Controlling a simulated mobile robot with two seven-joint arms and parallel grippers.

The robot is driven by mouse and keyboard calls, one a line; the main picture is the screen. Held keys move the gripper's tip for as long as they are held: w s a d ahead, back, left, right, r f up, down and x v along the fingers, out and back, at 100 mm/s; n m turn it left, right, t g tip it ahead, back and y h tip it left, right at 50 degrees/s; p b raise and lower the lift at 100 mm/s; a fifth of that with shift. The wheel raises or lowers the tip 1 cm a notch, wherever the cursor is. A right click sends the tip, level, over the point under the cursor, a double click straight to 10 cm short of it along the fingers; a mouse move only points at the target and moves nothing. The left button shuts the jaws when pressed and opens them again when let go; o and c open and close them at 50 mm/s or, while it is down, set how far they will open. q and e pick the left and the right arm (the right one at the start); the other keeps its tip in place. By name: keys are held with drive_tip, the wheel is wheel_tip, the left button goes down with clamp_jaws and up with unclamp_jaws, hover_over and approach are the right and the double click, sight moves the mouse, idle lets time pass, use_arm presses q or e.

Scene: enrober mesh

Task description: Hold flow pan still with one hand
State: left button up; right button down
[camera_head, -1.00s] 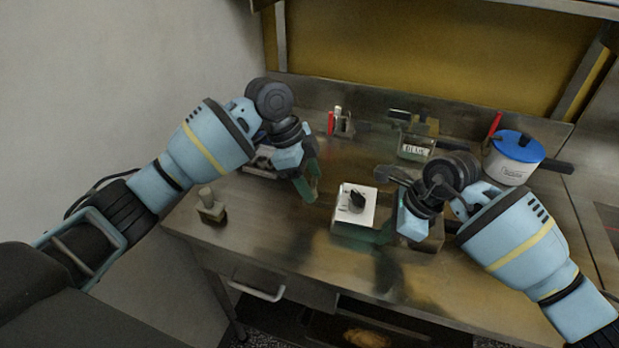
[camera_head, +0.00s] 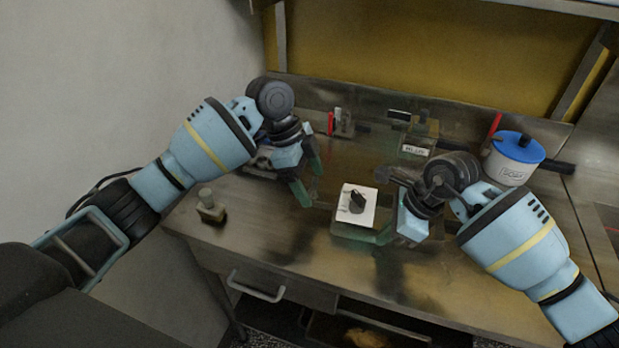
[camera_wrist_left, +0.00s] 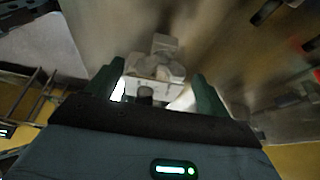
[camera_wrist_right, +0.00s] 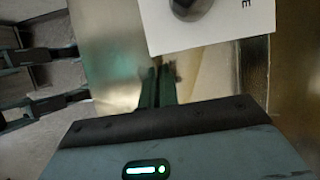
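What I take for the flow pan (camera_head: 352,232) is a low metal box in mid-table. A white card (camera_head: 368,213) with a dark lump lies on it. My right gripper (camera_head: 385,236) is at the pan's front right corner. In the right wrist view its fingers (camera_wrist_right: 157,84) are almost together, along the pan's edge beside the card; the exact contact is hard to see. My left gripper (camera_head: 314,192) is above the table, left of the pan, with spread, empty fingers. In the left wrist view a pale blocky object (camera_wrist_left: 158,68) shows beyond the fingers.
A small metal block with a peg (camera_head: 209,208) stands near the table's left front edge. A labelled bin (camera_head: 416,147), a red-and-white item holder (camera_head: 341,124) and a white pot with blue lid (camera_head: 511,165) stand at the back.

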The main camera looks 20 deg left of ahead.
use_arm(q)
drive_tip(key=v, duration=1.2)
drive_tip(key=shift+d, duration=0.1)
use_arm(e)
drive_tip(key=c, duration=1.6)
unclamp_jaws()
drive_tip(key=v, duration=1.2)
drive_tip(key=shift+r, duration=0.1)
